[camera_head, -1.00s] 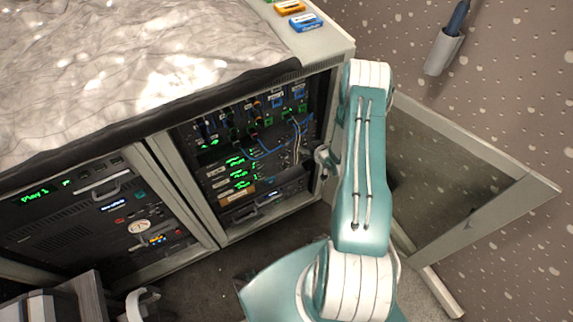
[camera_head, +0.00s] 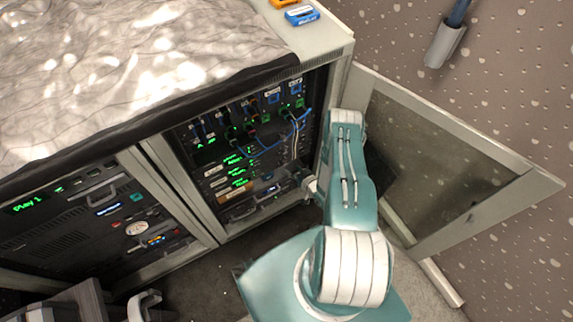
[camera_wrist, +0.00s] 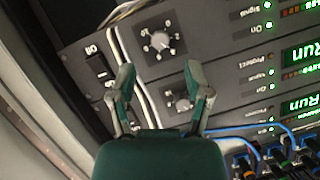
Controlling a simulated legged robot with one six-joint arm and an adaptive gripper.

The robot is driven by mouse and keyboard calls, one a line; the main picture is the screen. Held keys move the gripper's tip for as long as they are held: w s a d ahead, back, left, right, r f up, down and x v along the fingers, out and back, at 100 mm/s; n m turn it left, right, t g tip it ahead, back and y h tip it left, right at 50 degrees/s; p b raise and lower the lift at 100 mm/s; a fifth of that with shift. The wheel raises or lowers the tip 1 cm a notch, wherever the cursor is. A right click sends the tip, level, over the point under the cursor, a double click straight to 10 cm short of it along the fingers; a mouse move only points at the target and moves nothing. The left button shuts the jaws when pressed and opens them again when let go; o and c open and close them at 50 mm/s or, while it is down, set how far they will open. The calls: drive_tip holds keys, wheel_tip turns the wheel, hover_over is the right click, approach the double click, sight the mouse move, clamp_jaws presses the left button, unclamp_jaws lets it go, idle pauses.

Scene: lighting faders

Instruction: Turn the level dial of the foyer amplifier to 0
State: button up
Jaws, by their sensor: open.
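A second, smaller-looking dial (camera_wrist: 182,103) shows between my fingers on the neighbouring panel. No label readable here tells which panel is the foyer amplifier. My gripper (camera_wrist: 159,76) is open and empty, its two green fingertips apart, with neither dial visibly held. In the head view the rack (camera_head: 235,165) holds amplifiers with green displays; my arm reaches to its right side and the dials are too small to make out.
An "On" switch (camera_wrist: 101,68) and pale cables (camera_wrist: 147,85) lie left of the dials in the wrist view. Blue cables (camera_wrist: 255,132) run at the lower right. In the head view the open glass door (camera_head: 450,165) stands right of my arm.

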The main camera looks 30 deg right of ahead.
sight(286, 164)
drive_tip(key=x, duration=0.5)
clamp_jaws()
